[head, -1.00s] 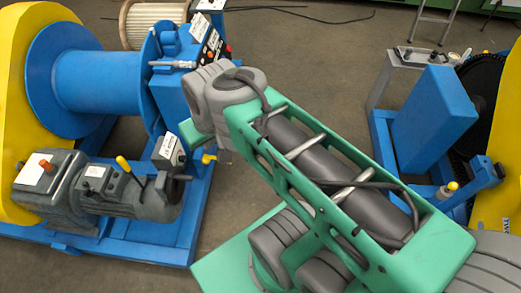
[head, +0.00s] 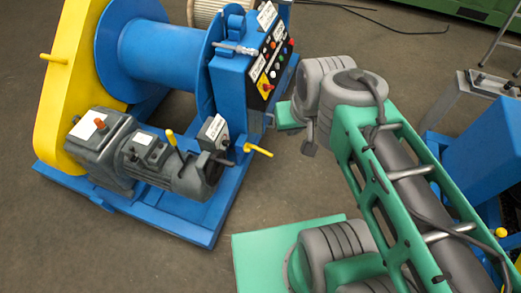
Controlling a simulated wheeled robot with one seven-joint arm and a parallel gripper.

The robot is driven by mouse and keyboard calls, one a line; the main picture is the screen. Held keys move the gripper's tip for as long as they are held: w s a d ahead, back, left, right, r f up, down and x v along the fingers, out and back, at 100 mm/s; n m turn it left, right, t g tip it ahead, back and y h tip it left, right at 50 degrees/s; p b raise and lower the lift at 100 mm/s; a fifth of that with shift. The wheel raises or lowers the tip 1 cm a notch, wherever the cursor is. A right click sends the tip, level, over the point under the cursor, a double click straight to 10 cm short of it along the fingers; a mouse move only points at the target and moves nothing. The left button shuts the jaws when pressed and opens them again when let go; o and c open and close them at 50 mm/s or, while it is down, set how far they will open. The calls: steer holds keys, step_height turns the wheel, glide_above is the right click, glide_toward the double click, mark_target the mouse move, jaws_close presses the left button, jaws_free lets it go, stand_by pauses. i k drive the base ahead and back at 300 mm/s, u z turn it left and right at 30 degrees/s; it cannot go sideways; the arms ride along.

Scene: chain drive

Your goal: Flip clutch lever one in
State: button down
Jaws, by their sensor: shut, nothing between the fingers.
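A blue and yellow winch machine stands at the left. A yellow-tipped lever (head: 170,138) rises from its grey motor (head: 160,165), leaning slightly left. A second yellow-handled lever (head: 257,150) sticks out sideways low on the blue frame, beside a small labelled box (head: 213,130). The labels are too small to read, so I cannot tell which is clutch lever one. My gripper (head: 309,149) hangs below the grey wrist, to the right of both levers and apart from them. It is small, partly hidden by my wrist, and looks shut and empty.
A control panel (head: 270,65) with coloured buttons tops the blue post. A blue drum (head: 165,55) and yellow guard (head: 75,80) are at the left. Bare floor lies between winch and wrist. Another blue machine (head: 480,150) and a grey stand (head: 460,105) are at the right.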

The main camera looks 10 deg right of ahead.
mark_target(260, 151)
steer(key=z, duration=1.15)
steer(key=i, duration=0.85)
steer(key=u, duration=2.5)
